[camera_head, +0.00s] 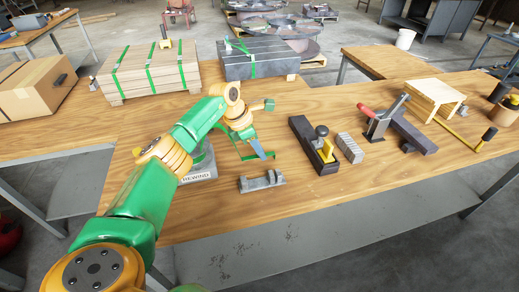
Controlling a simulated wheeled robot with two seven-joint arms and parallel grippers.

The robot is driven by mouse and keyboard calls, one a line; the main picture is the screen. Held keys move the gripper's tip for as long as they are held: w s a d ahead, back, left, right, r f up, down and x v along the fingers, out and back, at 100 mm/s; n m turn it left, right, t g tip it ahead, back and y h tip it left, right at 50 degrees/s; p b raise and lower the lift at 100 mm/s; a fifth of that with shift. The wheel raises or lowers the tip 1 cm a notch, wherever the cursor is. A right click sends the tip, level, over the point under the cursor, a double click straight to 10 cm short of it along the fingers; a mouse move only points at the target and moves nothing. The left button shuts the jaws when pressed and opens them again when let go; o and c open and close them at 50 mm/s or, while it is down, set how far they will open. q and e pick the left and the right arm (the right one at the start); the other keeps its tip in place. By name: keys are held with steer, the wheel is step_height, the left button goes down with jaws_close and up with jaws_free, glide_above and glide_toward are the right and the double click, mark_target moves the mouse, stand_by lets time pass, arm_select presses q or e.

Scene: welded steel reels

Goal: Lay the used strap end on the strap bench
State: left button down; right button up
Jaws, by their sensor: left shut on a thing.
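My left arm reaches in from the lower left over the wooden bench (300,215). Its green and yellow gripper (256,150) is shut above the bench, left of the middle. A thin green strip, which looks like the used strap end (228,143), hangs bent at the gripper. Its exact hold between the fingers is too small to tell. Green straps also run around a stack of boards (116,77) and a grey slab stack (268,55) at the back. Which surface is the strap bench is not marked. My right gripper is not in view.
A grey base labelled REWIND (199,174) stands behind my forearm. A grey bracket (262,181), a dark block tool (313,148) and a red-handled clamp (378,122) lie to the right. A cardboard box (38,88) stands far left. The front bench strip is clear.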

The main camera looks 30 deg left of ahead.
arm_select(q)
steer(key=shift+f, duration=0.35)
stand_by(0.6)
steer(key=c, duration=0.7)
jaws_free()
steer(key=shift+c, duration=0.2)
steer(key=shift+r, duration=0.1)
step_height(320, 180, up, 6)
steer(key=p, duration=0.5)
